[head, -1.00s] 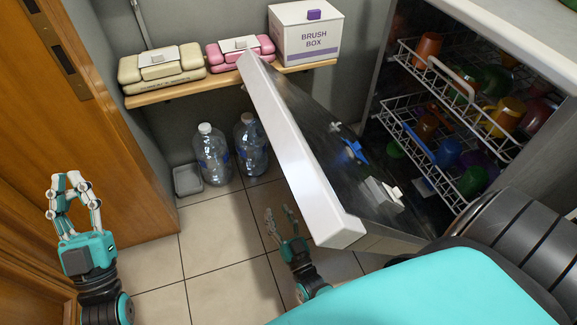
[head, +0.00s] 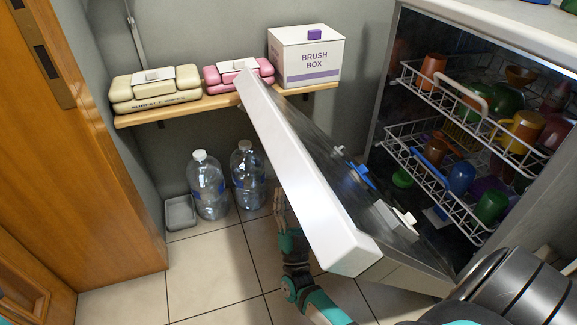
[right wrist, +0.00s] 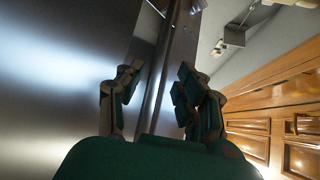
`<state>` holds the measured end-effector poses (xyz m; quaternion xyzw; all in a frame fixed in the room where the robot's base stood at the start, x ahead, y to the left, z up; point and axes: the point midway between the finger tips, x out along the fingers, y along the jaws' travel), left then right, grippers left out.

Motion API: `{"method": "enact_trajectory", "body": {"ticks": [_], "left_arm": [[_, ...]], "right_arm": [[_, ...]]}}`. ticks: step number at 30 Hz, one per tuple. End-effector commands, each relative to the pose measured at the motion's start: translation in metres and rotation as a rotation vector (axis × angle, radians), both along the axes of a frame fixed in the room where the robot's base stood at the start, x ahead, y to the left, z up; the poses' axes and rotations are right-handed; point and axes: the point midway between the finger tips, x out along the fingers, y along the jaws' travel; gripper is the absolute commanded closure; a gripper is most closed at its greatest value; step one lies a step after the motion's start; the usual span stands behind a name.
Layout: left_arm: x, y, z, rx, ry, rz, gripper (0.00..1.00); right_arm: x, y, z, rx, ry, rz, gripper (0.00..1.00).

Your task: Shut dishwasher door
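The dishwasher door (head: 315,190) hangs partly open and slanted, its pale thick edge facing up and left. The dishwasher's interior (head: 385,150) is exposed at the right. My right gripper (head: 280,200) is low beside the door's left side, its fingers partly hidden by the pale edge. In the right wrist view my right gripper (right wrist: 158,95) has its fingers spread apart, with a dark metallic panel edge showing between and beyond them. I cannot tell whether they touch it. My left gripper is out of view; only a bit of teal shows at the left edge.
Two racks (head: 440,100) hold colored cups inside the dishwasher. A shelf (head: 160,113) carries wipes packs and a brush box (head: 306,57). Two clear bottles (head: 207,185) and a small grey tray (head: 179,212) stand below. Floor tiles (head: 215,275) at lower left are clear.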

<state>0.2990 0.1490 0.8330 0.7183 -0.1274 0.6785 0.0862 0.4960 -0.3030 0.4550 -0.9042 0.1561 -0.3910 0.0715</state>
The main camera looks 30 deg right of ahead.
Motion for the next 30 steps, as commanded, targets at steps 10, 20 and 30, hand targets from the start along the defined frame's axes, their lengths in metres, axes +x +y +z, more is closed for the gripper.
{"method": "enact_trajectory", "body": {"ticks": [10,20,30], "left_arm": [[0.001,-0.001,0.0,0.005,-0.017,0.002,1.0],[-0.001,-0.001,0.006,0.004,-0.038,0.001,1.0],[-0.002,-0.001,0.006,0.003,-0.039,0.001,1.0]], "right_arm": [[0.041,-0.021,0.042,0.0,-0.001,0.0,0.64],[0.05,-0.026,0.053,0.0,0.001,0.0,0.64],[0.05,-0.026,0.052,-0.001,0.001,0.001,0.9]]}}
